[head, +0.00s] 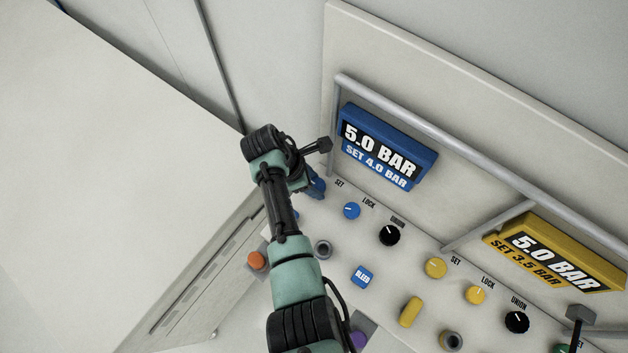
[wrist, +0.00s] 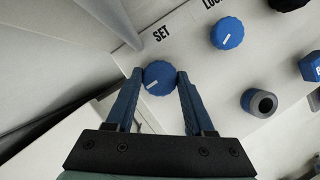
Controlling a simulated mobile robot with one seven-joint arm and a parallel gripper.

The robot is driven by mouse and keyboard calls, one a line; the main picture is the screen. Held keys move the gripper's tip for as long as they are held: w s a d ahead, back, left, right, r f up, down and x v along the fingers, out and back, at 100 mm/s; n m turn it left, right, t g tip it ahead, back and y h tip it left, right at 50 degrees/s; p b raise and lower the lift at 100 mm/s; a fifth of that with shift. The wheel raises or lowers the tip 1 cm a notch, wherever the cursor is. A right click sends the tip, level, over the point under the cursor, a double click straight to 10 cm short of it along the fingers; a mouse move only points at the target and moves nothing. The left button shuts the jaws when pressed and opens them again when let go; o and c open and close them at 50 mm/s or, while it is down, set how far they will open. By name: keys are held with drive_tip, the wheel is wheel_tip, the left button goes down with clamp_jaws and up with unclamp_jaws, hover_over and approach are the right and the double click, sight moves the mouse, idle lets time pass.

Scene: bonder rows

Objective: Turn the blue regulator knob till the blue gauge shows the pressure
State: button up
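The blue regulator knob (wrist: 158,78), with a white pointer mark, stands by the SET label on the panel in the wrist view. My gripper (wrist: 159,75) has its two blue fingers on opposite sides of it, and they appear to touch its rim. In the head view my gripper (head: 315,186) is partly hidden by my wrist, and the knob cannot be made out there. The blue gauge (head: 387,146) reads 5.0 BAR over SET 4.0 BAR.
A blue LOCK knob (head: 351,211) sits just right of my gripper, then a black knob (head: 388,235). A blue BLEED button (head: 362,277) and grey socket (head: 323,249) are nearby. A yellow gauge (head: 555,254) reads 5.0 BAR, SET 3.5 BAR. A grey rail (head: 440,146) runs above the gauges.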

clamp_jaws()
drive_tip(key=m+g+b, duration=0.1)
drive_tip(key=m+b, duration=0.1)
drive_tip(key=m, duration=0.1)
drive_tip(key=shift+w+f+m, duration=0.1)
drive_tip(key=shift+m, duration=0.2)
drive_tip(key=shift+m+g+b, duration=0.8)
drive_tip(key=shift+m+b, duration=0.05)
drive_tip(key=shift+m, duration=0.75)
drive_tip(key=o, duration=0.8)
unclamp_jaws()
